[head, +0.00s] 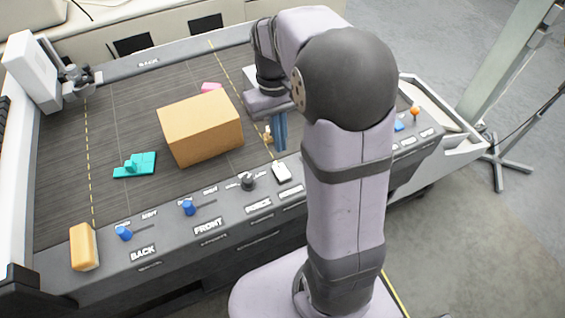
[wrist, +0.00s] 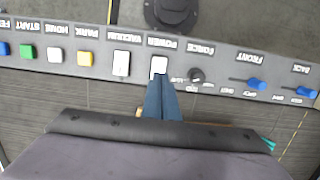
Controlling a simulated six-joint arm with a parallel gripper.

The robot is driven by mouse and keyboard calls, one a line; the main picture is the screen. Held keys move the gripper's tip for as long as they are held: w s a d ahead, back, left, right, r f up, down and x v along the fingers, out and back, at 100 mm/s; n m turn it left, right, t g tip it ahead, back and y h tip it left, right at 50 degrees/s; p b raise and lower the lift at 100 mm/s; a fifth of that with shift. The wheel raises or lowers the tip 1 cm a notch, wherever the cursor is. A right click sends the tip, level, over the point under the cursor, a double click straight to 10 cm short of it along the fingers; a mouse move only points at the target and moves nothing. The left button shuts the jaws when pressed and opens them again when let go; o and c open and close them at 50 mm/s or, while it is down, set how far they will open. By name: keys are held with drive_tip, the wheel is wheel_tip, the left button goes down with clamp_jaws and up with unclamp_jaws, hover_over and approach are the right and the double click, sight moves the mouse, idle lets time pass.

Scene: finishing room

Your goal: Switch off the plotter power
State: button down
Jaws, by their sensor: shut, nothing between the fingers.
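The white power switch (wrist: 159,64) sits in the dark control panel under the POWER label in the wrist view, between the VACUUM switch and the FORCE knob. It also shows in the head view as a white rocker (head: 282,172). Its on or off position is not clear. My gripper (wrist: 160,78) has its blue fingers together and empty. In the wrist view the tips overlap the switch's near edge; contact cannot be told. In the head view my gripper (head: 280,149) points down, with its tips just above and behind the switch.
The similar vacuum switch (wrist: 121,63) is beside it, then yellow, white, green and blue buttons. The black force knob (wrist: 196,76) is on the other side, then blue sliders (wrist: 256,84). A cardboard box (head: 200,128), teal piece (head: 136,165) and pink piece (head: 211,87) lie on the bed.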

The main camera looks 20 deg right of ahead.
sight(283, 175)
drive_tip(key=f, duration=0.3)
drive_tip(key=s+f+p, duration=0.1)
drive_tip(key=f, duration=0.2)
drive_tip(key=f+p, duration=0.1)
drive_tip(key=f, duration=0.2)
drive_tip(key=shift+s, duration=0.2)
drive_tip(key=shift+s+f, duration=0.2)
drive_tip(key=shift+f, duration=0.15)
drive_tip(key=shift+r, duration=0.1)
drive_tip(key=shift+s, duration=0.1)
drive_tip(key=shift+w, duration=0.25)
